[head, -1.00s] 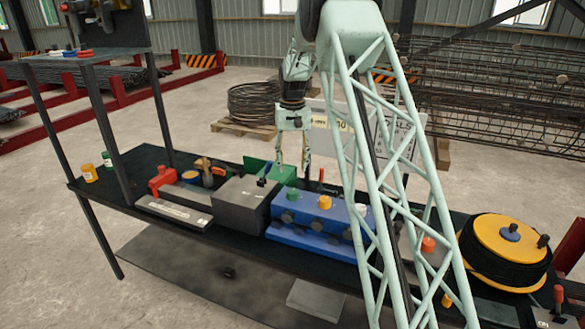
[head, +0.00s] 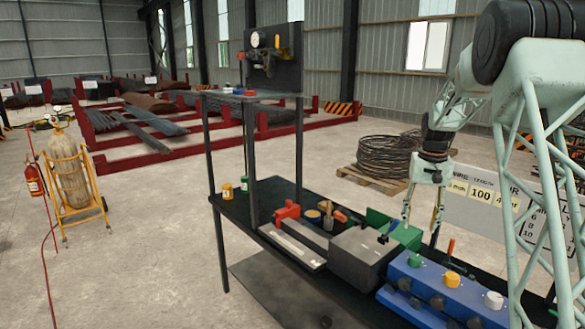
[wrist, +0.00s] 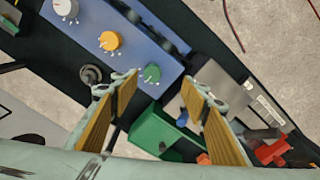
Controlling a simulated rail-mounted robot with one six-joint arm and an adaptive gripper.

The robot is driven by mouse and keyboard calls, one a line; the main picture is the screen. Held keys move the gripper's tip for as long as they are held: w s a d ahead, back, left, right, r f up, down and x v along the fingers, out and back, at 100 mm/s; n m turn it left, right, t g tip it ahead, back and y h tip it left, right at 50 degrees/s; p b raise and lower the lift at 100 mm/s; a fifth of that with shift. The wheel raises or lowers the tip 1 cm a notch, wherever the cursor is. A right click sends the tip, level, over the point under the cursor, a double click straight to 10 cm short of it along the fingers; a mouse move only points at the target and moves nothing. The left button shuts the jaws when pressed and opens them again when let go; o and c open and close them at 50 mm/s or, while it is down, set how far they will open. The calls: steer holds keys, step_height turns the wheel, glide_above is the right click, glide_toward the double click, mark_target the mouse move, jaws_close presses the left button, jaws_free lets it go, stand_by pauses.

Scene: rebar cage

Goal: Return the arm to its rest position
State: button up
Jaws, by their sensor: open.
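My gripper (head: 423,213) hangs from my pale green arm above the black workbench (head: 265,192), its two fingers pointing down. In the wrist view its fingers (wrist: 160,90) are spread apart with nothing between them. Below it are the blue box with coloured knobs (head: 440,295) and a green part (head: 408,236) beside the grey block (head: 366,256). In the wrist view the blue box (wrist: 125,45) lies at upper left and the green part (wrist: 160,130) shows low between the fingers.
A red clamp (head: 287,212) and yellow and green pots (head: 228,191) sit on the bench's left end. A shelf (head: 250,97) rises above it. A gas cylinder on a yellow trolley (head: 72,178) stands at left. A coil of wire (head: 388,157) lies on a pallet behind. Open floor lies between.

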steer(key=s+a+r+n+t+b, duration=0.1)
steer(key=s+a+r+b, duration=0.1)
steer(key=s+a+r, duration=0.55)
steer(key=s+a+r+b, duration=0.1)
steer(key=s+a+r, duration=0.25)
steer(key=s, duration=0.75)
steer(key=s+a+r+n+t+b, duration=0.1)
steer(key=s+a+r+b, duration=0.1)
steer(key=s+a+r, duration=0.5)
steer(key=s+a+f+b, duration=0.1)
steer(key=s+f, duration=0.2)
steer(key=s, duration=0.8)
steer(key=s+a+f+n+t+b, duration=0.1)
steer(key=s+a+f+b, duration=0.1)
steer(key=s, duration=1)
steer(key=s+a+f+b, duration=0.2)
steer(key=s+f, duration=0.1)
steer(key=s, duration=0.8)
steer(key=shift+s+f+n+t, duration=0.3)
steer(key=shift+s+f+t, duration=0.05)
steer(key=shift+t, duration=0.05)
